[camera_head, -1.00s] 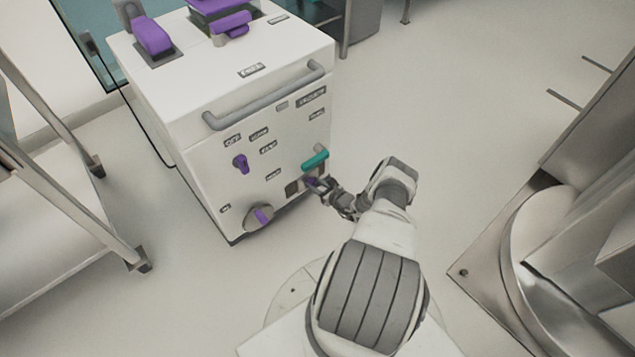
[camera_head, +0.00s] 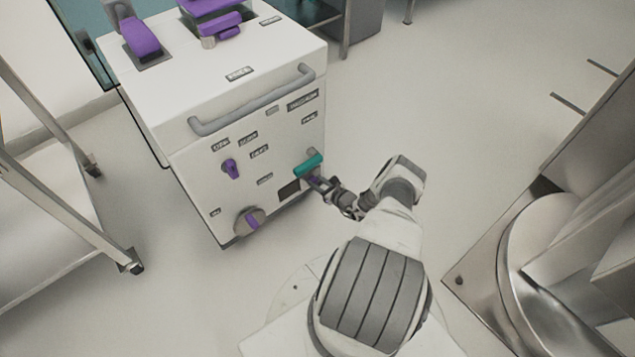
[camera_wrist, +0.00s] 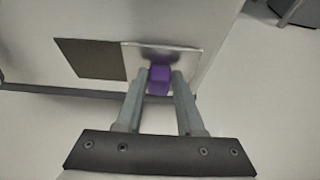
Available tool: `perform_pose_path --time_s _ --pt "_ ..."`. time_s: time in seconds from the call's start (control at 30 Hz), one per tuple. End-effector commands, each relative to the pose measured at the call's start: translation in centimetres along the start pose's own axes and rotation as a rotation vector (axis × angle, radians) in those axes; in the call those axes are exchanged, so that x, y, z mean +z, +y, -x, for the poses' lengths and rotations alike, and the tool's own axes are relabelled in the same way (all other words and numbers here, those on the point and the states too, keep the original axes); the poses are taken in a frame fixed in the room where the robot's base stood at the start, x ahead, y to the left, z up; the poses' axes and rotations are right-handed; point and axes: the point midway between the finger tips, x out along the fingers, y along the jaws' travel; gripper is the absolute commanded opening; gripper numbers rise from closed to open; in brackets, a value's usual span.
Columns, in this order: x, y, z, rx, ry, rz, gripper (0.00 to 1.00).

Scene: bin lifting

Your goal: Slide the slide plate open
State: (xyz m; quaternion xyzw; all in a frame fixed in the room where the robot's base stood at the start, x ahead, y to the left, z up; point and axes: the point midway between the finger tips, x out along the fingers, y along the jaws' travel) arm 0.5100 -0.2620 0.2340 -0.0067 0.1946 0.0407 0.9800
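The slide plate (camera_wrist: 185,57) is a pale metallic square on the white machine's front, seen in the wrist view with a purple knob (camera_wrist: 159,82) on it. A dark rectangular opening (camera_wrist: 88,58) shows uncovered left of the plate, and also in the head view (camera_head: 289,189). My gripper (camera_wrist: 160,74) has one finger on each side of the knob, closed on it. In the head view, my gripper (camera_head: 318,184) is at the machine's lower right front, just below the teal handle, and the plate is mostly hidden there.
The white machine (camera_head: 190,150) carries a teal handle (camera_head: 308,165) just above my gripper, a grey bar handle (camera_head: 250,103), a purple switch (camera_head: 232,169) and a round purple-marked knob (camera_head: 250,221). A metal cart (camera_head: 75,215) stands left. Floor right of the machine is clear.

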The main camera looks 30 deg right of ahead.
Motion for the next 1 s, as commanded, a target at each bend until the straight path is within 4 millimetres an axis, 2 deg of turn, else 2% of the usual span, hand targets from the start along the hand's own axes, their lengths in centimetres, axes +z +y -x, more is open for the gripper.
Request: perform_pose_path --time_s 0.03,0.17,0.2,0.53,0.8,1.0 --pt "-0.1 -0.6 0.1 -0.011 0.004 0.002 0.42" --pt "-0.1 -0.6 0.1 -0.010 0.003 0.002 0.66" --pt "-0.1 -0.5 0.1 -0.010 0.002 0.002 0.68" --pt "0.1 -0.4 0.6 -0.007 0.002 0.001 0.68" --pt "0.4 -0.5 4.9 -0.009 0.002 -0.001 0.68" --pt "0.2 -0.5 7.2 -0.010 0.002 0.001 0.68"
